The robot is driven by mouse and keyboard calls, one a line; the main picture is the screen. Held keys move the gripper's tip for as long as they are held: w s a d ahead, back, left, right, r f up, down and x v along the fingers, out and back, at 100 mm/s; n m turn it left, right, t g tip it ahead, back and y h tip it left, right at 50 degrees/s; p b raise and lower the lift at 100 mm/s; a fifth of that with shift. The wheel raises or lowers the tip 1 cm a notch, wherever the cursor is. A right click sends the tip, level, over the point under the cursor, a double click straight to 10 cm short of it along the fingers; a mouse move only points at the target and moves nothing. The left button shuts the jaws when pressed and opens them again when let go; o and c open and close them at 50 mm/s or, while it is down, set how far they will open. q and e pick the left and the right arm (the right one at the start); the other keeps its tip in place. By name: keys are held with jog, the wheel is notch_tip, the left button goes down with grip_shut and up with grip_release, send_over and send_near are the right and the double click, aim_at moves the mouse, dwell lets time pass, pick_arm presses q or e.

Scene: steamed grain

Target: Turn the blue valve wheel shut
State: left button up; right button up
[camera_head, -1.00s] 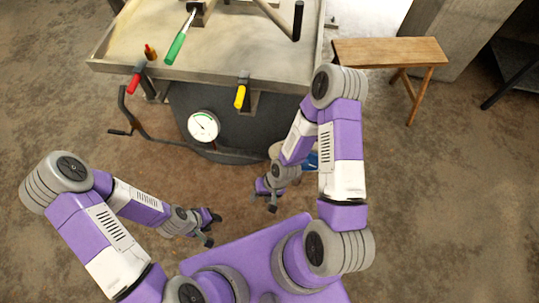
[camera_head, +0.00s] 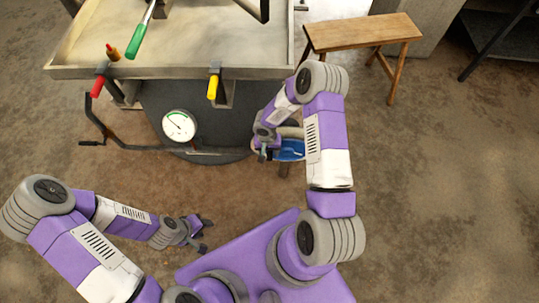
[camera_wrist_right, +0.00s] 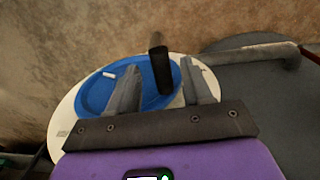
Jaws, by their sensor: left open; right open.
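The blue valve wheel (camera_head: 291,151) is partly hidden behind my right gripper and forearm in the head view. In the right wrist view the blue wheel (camera_wrist_right: 97,96) lies on a larger cream disc (camera_wrist_right: 65,112), with a dark upright handle (camera_wrist_right: 158,66) on it. My right gripper (camera_head: 265,155) is at the wheel's left side in the head view. In the right wrist view its open fingers (camera_wrist_right: 161,76) appear on either side of the handle; contact cannot be told. My left gripper (camera_head: 207,235) is open and empty, low over the floor, away from the wheel.
A large table-like unit (camera_head: 180,72) stands ahead with red, yellow (camera_head: 213,88) and green (camera_head: 135,42) handles. A white gauge (camera_head: 179,125) and a bent crank rod (camera_head: 100,125) are on its near side. A wooden bench (camera_head: 360,32) stands at upper right. The floor at right is clear.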

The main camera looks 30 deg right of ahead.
jog(key=shift+f, duration=1.15)
jog(key=shift+c, duration=0.2)
grip_shut()
